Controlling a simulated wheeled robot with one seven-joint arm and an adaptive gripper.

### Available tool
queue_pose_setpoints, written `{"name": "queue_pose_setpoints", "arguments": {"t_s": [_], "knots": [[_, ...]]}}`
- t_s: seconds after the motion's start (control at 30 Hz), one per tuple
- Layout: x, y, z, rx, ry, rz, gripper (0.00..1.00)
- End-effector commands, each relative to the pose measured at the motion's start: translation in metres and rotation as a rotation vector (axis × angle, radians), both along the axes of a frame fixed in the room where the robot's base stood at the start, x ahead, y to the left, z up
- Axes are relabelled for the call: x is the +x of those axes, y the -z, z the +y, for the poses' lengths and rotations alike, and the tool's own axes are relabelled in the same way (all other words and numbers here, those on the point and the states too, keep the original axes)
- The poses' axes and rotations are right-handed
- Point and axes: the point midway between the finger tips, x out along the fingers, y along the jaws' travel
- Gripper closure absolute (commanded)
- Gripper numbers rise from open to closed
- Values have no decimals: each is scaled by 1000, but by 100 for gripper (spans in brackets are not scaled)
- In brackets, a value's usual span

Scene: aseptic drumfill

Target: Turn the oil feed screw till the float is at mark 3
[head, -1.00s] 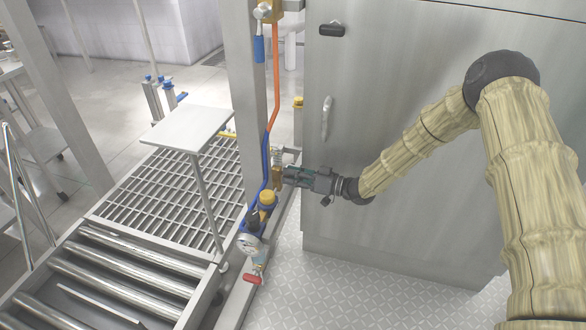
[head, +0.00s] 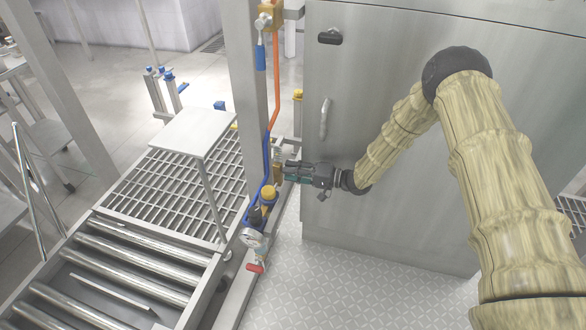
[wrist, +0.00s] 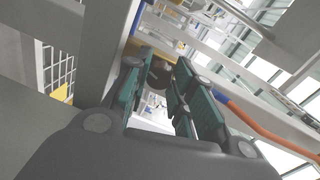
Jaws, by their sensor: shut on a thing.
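My gripper (head: 286,172) reaches in from the right, level, to a small brass fitting (head: 277,173) on the pipework beside the upright post. In the wrist view, the green-padded fingers of my gripper (wrist: 160,76) are shut on a small dark round end, which I take to be the oil feed screw (wrist: 160,70). The fingers hide most of the screw in the head view. I cannot make out the float or its marks in either view.
A pressure gauge (head: 252,238), a yellow-capped unit (head: 268,194) and a red handle (head: 256,268) sit below the fitting. A steel cabinet (head: 400,200) stands close on the right. The roller conveyor (head: 130,262) is on the left. An orange hose (head: 276,85) runs down the post.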

Motion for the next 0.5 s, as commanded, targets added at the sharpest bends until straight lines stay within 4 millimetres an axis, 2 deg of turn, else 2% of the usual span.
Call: {"name": "queue_pose_setpoints", "arguments": {"t_s": [0.2, 0.5], "knots": [[0, 0, 0, 39, -1, 126, 99], [0, 0, 1, 68, -2, 211, 99]]}}
